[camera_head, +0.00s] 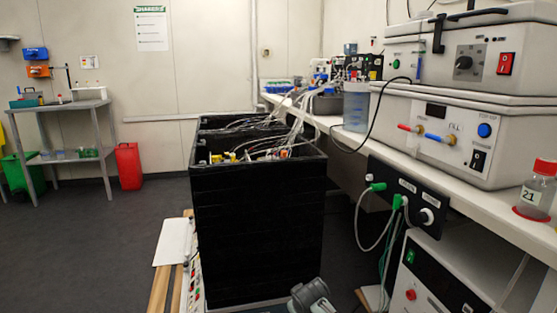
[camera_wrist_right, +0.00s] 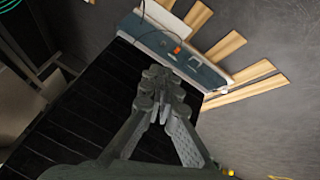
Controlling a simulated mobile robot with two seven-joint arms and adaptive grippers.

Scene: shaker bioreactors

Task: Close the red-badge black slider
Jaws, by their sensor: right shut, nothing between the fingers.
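A tall black open-topped box (camera_head: 258,235) stands at the middle of the head view, with tubes and coloured fittings inside its top. Its near side is plain black, and I cannot make out a red badge on it. In the right wrist view a ribbed black panel (camera_wrist_right: 75,110) lies behind my right gripper (camera_wrist_right: 160,92). The right gripper's fingers are together and empty; I cannot tell whether they touch the panel. A grey part of my arm shows at the bottom of the head view, right of the box's foot. My left gripper is not in view.
A long white bench (camera_head: 490,215) with white instruments (camera_head: 450,130) runs along the right. A control strip (camera_head: 195,275) and wooden slats (camera_head: 162,285) lie left of the box's foot.

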